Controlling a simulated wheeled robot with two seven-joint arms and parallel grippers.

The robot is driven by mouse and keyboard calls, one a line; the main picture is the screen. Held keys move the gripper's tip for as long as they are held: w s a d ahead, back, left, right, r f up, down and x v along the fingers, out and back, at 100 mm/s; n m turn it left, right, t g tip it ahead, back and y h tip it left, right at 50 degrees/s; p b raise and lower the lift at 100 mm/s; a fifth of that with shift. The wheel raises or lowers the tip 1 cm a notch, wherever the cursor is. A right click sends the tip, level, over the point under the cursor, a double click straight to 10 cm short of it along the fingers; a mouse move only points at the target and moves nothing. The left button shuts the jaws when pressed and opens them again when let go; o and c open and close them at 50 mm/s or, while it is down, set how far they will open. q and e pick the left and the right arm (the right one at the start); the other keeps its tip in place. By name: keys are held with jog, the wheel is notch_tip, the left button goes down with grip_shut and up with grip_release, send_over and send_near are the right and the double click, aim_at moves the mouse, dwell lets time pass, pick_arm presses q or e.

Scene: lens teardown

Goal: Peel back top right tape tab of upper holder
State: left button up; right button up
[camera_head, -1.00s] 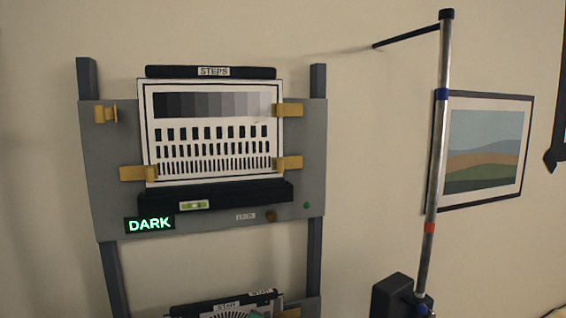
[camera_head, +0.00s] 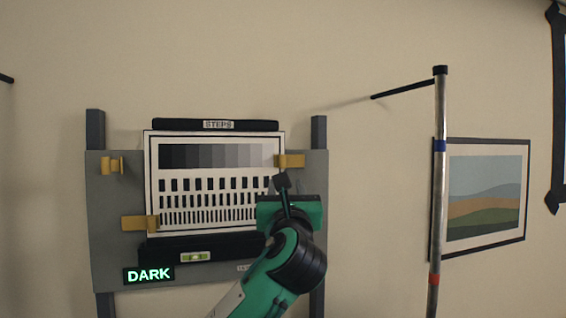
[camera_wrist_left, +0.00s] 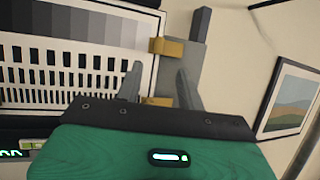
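The upper holder is a grey board (camera_head: 110,210) with a white step chart (camera_head: 215,147) on it. The top right tape tab (camera_head: 290,160) is yellow and lies across the chart's right edge; it also shows in the left wrist view (camera_wrist_left: 167,47). My left gripper (camera_head: 282,182) is just below this tab in the head view. In the left wrist view its two fingers (camera_wrist_left: 159,72) are apart with nothing held between them. The lower right tab (camera_wrist_left: 160,101) shows behind the fingers there; my gripper hides it in the head view. My right gripper is not in view.
The top left tab (camera_head: 112,165) sits clear of the chart, seemingly folded back. The lower left tab (camera_head: 140,223) overlaps the chart's edge. A black ledge with a level (camera_head: 195,257) and a DARK sign (camera_head: 149,275) are below. A metal pole (camera_head: 437,190) stands right.

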aim_at(283, 160)
pick_arm(q)
jog(key=p+x, duration=0.5)
jog(key=x, duration=0.6)
jog(key=shift+a, duration=0.1)
jog(key=shift+w+r+p, duration=0.15)
jog(key=shift+w+p, duration=0.35)
jog(key=shift+w, duration=0.15)
grip_shut()
